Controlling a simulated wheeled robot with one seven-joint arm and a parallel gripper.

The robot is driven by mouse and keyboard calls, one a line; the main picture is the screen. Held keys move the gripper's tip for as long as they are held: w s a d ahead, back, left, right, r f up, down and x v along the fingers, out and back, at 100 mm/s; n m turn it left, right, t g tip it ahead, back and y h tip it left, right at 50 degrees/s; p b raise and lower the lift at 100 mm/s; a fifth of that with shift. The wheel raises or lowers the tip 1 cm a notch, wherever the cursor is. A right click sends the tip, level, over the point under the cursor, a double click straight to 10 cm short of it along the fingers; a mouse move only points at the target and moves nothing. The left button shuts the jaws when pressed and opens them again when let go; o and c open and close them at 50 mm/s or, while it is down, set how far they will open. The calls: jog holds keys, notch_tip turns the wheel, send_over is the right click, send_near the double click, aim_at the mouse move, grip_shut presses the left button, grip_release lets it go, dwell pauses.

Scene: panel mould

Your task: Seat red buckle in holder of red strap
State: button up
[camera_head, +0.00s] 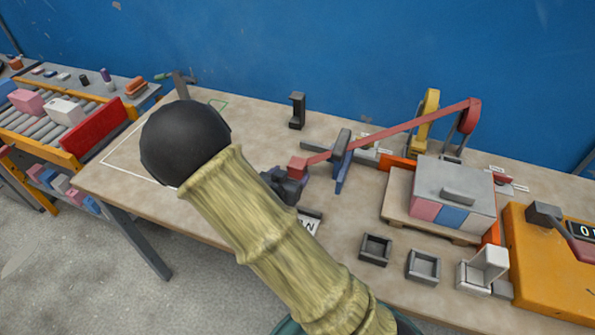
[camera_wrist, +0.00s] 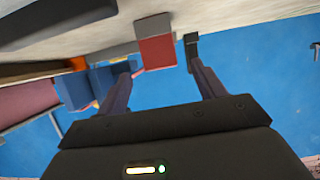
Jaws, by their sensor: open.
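The red buckle (camera_head: 298,168) is at the left end of the red strap (camera_head: 410,126), above the middle of the table. The strap slopes up to the right, past an upright blue-grey holder (camera_head: 342,162); I cannot tell whether it passes through or beside it. My gripper (camera_head: 284,186) is just below and left of the buckle, partly hidden by my arm. In the wrist view, my gripper (camera_wrist: 162,76) is open, and the red buckle (camera_wrist: 156,50) with a grey part shows just beyond the fingertips, between them. Blue blocks (camera_wrist: 78,90) show beyond the left finger.
A grey-lidded box (camera_head: 455,185) stands on a pallet at right. Small open trays (camera_head: 376,249) and a white bracket (camera_head: 483,270) stand in front. A black stand (camera_head: 297,110) is at the back, a yellow scale (camera_head: 540,265) at far right.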

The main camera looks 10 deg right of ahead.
aim_at(294, 169)
jog(key=shift+x, duration=1.05)
jog(key=x, duration=0.5)
jog(key=shift+c, duration=0.4)
jog(key=c, duration=1.1)
notch_tip(294, 169, up, 10)
jog(key=shift+p, duration=0.7)
